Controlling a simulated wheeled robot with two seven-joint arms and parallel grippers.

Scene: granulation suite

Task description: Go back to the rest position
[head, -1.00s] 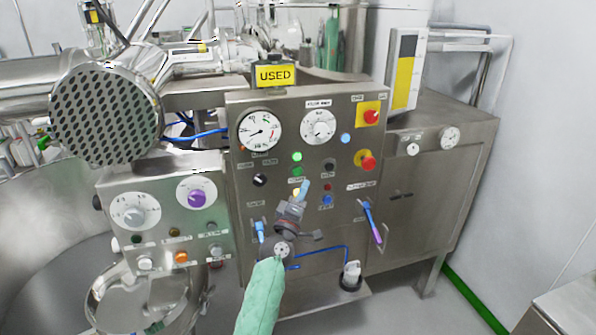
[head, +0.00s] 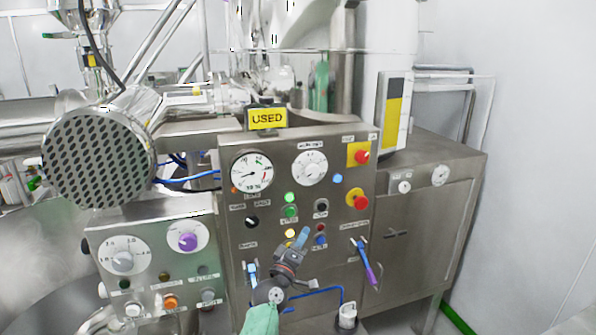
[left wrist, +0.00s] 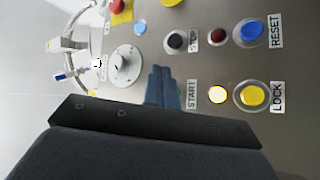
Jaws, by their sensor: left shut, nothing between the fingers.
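My left gripper (head: 303,236) is in front of the steel control panel (head: 240,290), its blue fingers together with nothing held. In the left wrist view the shut fingers (left wrist: 160,88) point at the panel between the dial and the START label. I cannot tell the exact gap to the panel. In the head view the fingertips appear beside the lit yellow button (head: 290,233) and the blue button (head: 320,240). My right gripper is in neither view.
A second control box (head: 150,245) and a perforated drum (head: 98,155) stand left of the panel. A purple-and-blue handle (head: 366,265) sticks out at the panel's right. A steel cabinet (head: 430,220) stands further right. Near the fingers are LOCK (left wrist: 253,95) and RESET (left wrist: 248,33) buttons.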

